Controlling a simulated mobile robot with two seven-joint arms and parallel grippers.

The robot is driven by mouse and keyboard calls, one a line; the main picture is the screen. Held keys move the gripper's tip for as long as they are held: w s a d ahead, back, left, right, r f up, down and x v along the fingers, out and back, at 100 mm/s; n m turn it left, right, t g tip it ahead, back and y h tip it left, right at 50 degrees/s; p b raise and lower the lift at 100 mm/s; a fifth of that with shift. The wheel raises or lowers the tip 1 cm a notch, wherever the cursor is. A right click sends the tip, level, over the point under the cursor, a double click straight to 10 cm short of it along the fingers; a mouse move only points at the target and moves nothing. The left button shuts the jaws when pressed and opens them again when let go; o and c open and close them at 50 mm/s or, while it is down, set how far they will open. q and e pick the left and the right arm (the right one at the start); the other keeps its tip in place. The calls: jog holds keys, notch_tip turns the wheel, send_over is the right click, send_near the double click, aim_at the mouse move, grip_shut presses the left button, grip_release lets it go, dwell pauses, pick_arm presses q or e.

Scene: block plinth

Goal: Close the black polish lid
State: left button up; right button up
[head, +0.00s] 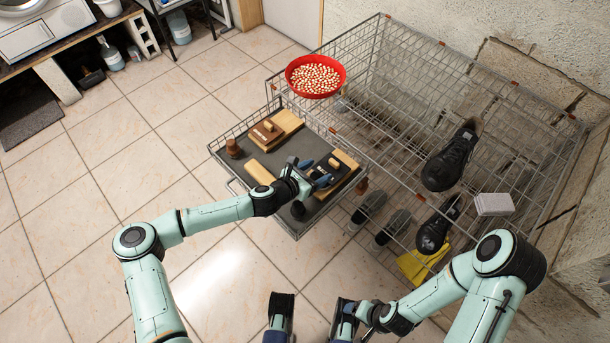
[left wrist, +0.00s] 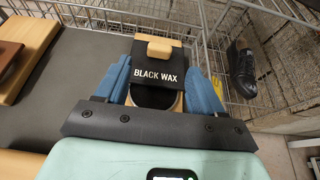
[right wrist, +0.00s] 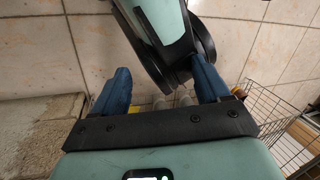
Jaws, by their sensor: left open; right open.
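The black lid (left wrist: 147,72) is lettered BLACK WAX and has a wooden knob (left wrist: 160,50). It sits at the far side of a wooden box (left wrist: 179,103), leaving the box's dark opening (left wrist: 153,97) partly uncovered; whether it is hinged is hidden. In the head view the box (head: 346,162) is at the right of the grey tray. My left gripper (head: 322,178) is open over this box, its blue fingers on either side of it in the left wrist view (left wrist: 160,68); contact cannot be told. My right gripper (right wrist: 160,72) is open and empty, away from the tray.
The grey tray (head: 298,155) also bears a brown-lidded box (head: 266,133), a wooden block (head: 258,172) and a brown knob-like piece (head: 233,148). A red bowl (head: 316,76) stands behind on the wire rack (head: 400,70). Shoes (head: 450,158) are at right.

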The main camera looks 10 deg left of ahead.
pick_arm(q)
jog(key=shift+p+v, duration=0.45)
jog(key=shift+v, duration=2.25)
pick_arm(e)
jog(key=shift+s+a+r+g, duration=0.15)
jog(key=shift+s+a+r, duration=0.15)
jog(key=shift+s, duration=0.2)
jog(key=shift+s+a+r+g, duration=0.15)
jog(key=shift+s+r, duration=0.25)
jog(key=shift+s, duration=0.05)
